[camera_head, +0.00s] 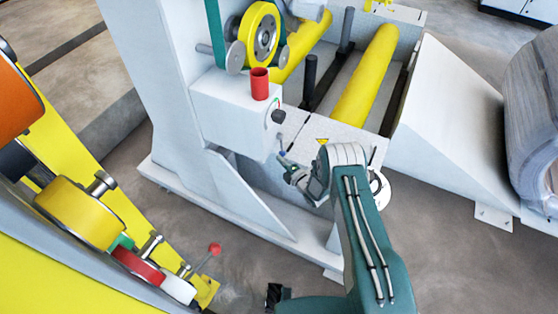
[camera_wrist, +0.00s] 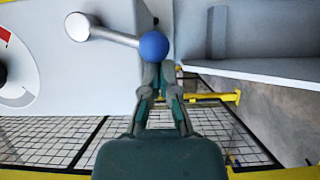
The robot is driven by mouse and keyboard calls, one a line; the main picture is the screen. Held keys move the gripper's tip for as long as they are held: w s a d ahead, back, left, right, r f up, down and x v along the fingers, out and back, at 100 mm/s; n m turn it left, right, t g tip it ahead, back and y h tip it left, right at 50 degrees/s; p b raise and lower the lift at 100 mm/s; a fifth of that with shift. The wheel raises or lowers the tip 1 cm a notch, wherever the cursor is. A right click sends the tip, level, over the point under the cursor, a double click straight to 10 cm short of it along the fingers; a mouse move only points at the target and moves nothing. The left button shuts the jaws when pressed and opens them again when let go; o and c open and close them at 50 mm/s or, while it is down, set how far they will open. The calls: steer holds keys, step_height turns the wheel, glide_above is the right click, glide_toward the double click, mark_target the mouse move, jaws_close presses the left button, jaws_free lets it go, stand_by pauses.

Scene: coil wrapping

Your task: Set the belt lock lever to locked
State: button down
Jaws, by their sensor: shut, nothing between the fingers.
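A lever with a blue ball knob (camera_wrist: 154,46) and a silver rod (camera_wrist: 114,35) shows in the wrist view, mounted by a round hub (camera_wrist: 78,26) on a light panel. The rod runs right and slightly down from the hub. No lock marking is readable. In the head view the small blue knob (camera_head: 282,152) is at the lower front of the white machine box. My gripper (camera_wrist: 155,66) is shut and empty, its fingertips right below the knob in the wrist view; I cannot tell if they touch. In the head view my gripper (camera_head: 286,162) is beside the knob.
A rotary selector dial (camera_wrist: 16,75) is on the same panel, and its black knob (camera_head: 278,116) shows in the head view. A red cylinder (camera_head: 260,84) stands on the white box (camera_head: 228,112). Another lever with a red ball (camera_head: 214,249) is on the yellow machine at left.

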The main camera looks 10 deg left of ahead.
steer(key=shift+w+d+f+n+t+y, duration=0.2)
steer(key=shift+w+n, duration=0.2)
steer(key=shift+n, duration=0.15)
steer(key=shift+w+d+f+n+t+y, duration=0.1)
steer(key=shift+w+f+n, duration=0.1)
steer(key=shift+w+n, duration=0.25)
